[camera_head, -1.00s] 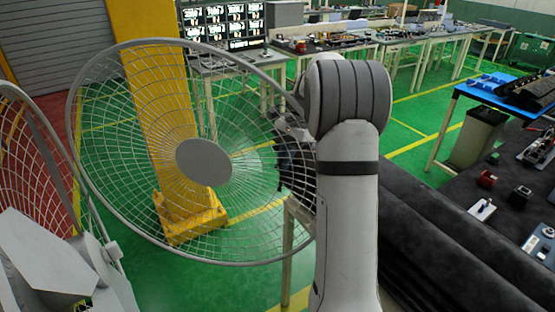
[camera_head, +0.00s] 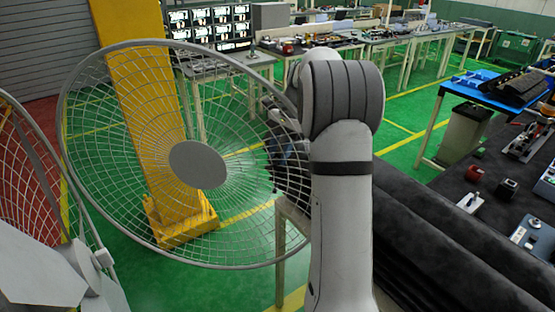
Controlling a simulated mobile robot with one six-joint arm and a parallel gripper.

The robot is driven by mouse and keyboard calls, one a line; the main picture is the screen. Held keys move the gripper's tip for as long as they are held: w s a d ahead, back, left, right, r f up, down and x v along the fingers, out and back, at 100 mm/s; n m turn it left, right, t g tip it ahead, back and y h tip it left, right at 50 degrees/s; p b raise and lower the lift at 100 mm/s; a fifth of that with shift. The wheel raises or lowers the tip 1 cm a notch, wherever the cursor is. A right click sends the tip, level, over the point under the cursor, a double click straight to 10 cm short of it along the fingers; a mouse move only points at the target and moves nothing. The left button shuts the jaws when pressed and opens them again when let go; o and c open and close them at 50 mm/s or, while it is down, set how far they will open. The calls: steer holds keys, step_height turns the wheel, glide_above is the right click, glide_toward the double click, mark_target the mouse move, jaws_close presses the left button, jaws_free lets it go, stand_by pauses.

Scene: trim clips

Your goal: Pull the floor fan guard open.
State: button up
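The floor fan's front guard (camera_head: 198,164), a round grey wire mesh with a solid centre disc, stands swung out from the fan. The rear part of the fan (camera_head: 35,262) is at the lower left, with its own wire cage, and a gap shows between the two. The guard's lower left rim comes close to a hinge-like block (camera_head: 103,257). My arm rises at the guard's right edge. My gripper (camera_head: 285,150) appears as a dark shape at the guard's right rim, partly behind the mesh. Its fingertips are hidden, so its grip on the rim cannot be told.
A yellow pillar (camera_head: 150,120) stands behind the guard. A dark workbench (camera_head: 470,230) with small parts is close on the right, beside a blue-topped table (camera_head: 470,85). Benches and monitors (camera_head: 210,27) line the back. Green floor (camera_head: 400,150) is open between them.

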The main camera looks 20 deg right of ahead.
steer(key=shift+b+v, duration=0.3)
steer(key=shift+v, duration=2.4)
